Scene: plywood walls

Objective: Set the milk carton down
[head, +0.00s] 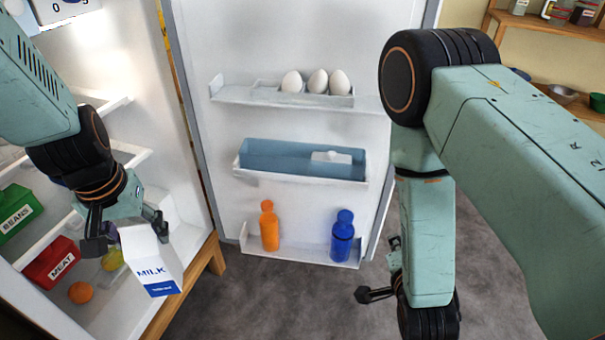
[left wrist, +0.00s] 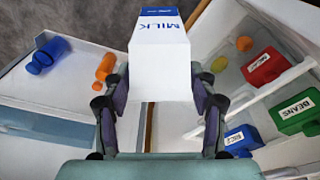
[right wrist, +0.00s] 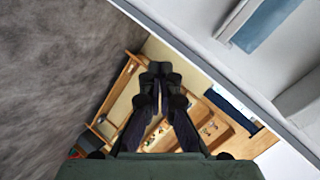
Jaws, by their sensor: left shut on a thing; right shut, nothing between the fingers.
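The white milk carton (head: 150,262) with a blue base band is in the head view at lower left, tilted, in front of the open fridge's lower shelves. My left gripper (head: 124,232) is shut on its upper part. In the left wrist view the carton (left wrist: 160,62) sits between the fingers (left wrist: 160,90). Whether its base touches anything cannot be told. My right gripper (right wrist: 160,75) is shut and empty; in the head view it is partly hidden behind my right arm, beside the door.
The fridge door (head: 290,40) stands open with eggs (head: 317,82), a blue tray (head: 290,157), an orange bottle (head: 269,228) and a blue bottle (head: 342,238). Inside the fridge are a green beans box (head: 18,212), a red meat box (head: 52,262) and an orange fruit (head: 81,292).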

